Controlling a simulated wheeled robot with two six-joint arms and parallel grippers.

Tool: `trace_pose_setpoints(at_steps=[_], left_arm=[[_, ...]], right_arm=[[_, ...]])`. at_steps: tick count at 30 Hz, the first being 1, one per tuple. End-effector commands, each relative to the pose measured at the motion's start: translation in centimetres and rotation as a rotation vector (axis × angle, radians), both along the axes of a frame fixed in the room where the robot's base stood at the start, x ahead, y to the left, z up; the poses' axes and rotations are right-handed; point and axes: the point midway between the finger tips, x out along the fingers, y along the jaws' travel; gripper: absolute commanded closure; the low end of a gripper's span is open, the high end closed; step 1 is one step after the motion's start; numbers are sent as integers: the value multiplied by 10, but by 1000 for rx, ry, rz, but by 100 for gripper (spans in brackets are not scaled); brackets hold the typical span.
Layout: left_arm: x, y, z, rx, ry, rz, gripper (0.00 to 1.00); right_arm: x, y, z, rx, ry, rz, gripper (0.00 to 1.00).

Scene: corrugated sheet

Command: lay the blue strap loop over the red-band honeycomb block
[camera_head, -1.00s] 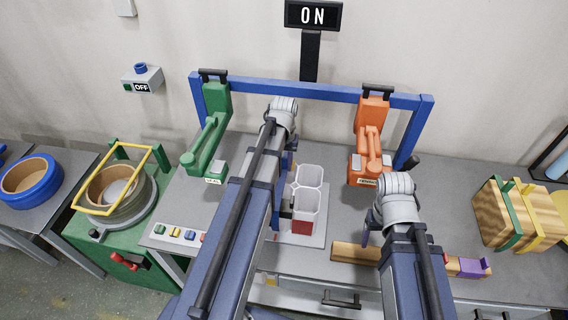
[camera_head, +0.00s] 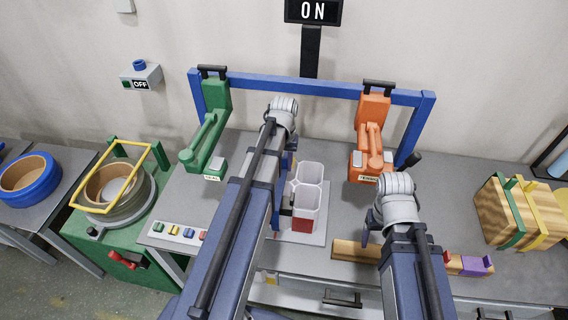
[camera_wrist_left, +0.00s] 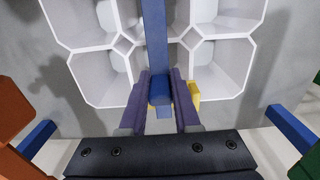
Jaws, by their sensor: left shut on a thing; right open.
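The white honeycomb block (camera_head: 308,175) with a red band (camera_head: 302,225) stands upright on a light plate in the middle of the bench. Its open cells (camera_wrist_left: 95,85) fill the upper part of the left wrist view. My left gripper (camera_wrist_left: 160,92) is above the block, shut on the blue strap loop (camera_wrist_left: 154,40). The strap runs up between the fingers, across the cell walls. In the head view my left arm hides most of the strap and part of the block. My right gripper (camera_head: 370,228) is open and empty near the wooden bar.
A blue frame (camera_head: 300,89) spans behind, with a green clamp (camera_head: 207,140) and an orange clamp (camera_head: 371,145). A wooden bar (camera_head: 352,250) lies in front. A strapped wooden block (camera_head: 500,220) stands right, a green drum stand (camera_head: 110,230) left. A yellow piece (camera_wrist_left: 194,92) shows beside the left fingers.

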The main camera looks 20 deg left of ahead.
Motion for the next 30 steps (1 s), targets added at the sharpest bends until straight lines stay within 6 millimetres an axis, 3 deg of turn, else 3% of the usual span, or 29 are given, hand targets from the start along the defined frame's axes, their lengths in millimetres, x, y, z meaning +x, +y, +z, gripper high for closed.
trace_pose_setpoints(at_steps=[7, 8, 9, 17, 22, 30], left_arm=[[0, 0, -1, 0, 0, 0, 100], [0, 0, -1, 0, 0, 0, 68], [0, 0, -1, 0, 0, 0, 64], [0, 0, -1, 0, 0, 0, 35], [0, 0, -1, 0, 0, 0, 35], [0, 0, -1, 0, 0, 0, 10]], right_arm=[[0, 0, -1, 0, 0, 0, 28], [0, 0, -1, 0, 0, 0, 28], [0, 0, -1, 0, 0, 0, 28], [0, 0, -1, 0, 0, 0, 28], [0, 0, -1, 0, 0, 0, 28], [0, 0, -1, 0, 0, 0, 28]])
